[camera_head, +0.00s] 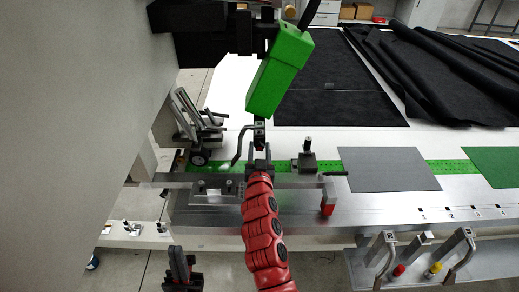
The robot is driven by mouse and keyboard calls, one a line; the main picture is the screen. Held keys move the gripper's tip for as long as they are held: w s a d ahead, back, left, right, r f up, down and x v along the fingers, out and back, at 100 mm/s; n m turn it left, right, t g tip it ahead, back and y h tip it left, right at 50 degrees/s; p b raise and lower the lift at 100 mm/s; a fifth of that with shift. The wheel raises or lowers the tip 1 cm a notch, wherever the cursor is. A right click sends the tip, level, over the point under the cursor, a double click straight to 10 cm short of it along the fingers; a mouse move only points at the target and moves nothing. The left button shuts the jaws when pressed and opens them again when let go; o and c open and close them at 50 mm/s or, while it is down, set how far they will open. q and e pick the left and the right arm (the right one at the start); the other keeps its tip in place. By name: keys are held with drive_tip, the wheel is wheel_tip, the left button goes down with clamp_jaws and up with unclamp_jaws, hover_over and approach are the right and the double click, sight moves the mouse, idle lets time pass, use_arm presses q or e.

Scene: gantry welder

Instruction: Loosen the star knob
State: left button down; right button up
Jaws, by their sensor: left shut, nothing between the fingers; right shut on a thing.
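My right gripper (259,158), on the red arm, reaches up to the lower end of the green welding head (279,75). It is shut on a small dark part there, apparently the star knob, which the fingers hide almost completely. A curved metal torch neck (241,143) hangs just left of these fingers. My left gripper (180,264) is dark, shut and empty, low at the left of the view, well away from the welding head.
A dark block with an upright pin (307,157) stands on the bench right of my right gripper. Grey plate (387,169) and green strip lie further right. A metal clamp (196,125) stands at left. A front shelf (430,262) holds tools. A large grey panel fills the left.

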clamp_jaws()
drive_tip(key=shift+n, duration=0.3)
drive_tip(key=shift+a+f+n+b, duration=0.1)
drive_tip(key=shift+n+b, duration=0.6)
drive_tip(key=shift+n, duration=0.5)
drive_tip(key=shift+n+b, duration=0.4)
drive_tip(key=shift+n, duration=1.6)
drive_tip(key=o, duration=1)
unclamp_jaws()
drive_tip(key=shift+o, duration=0.2)
drive_tip(key=shift+s, duration=0.15)
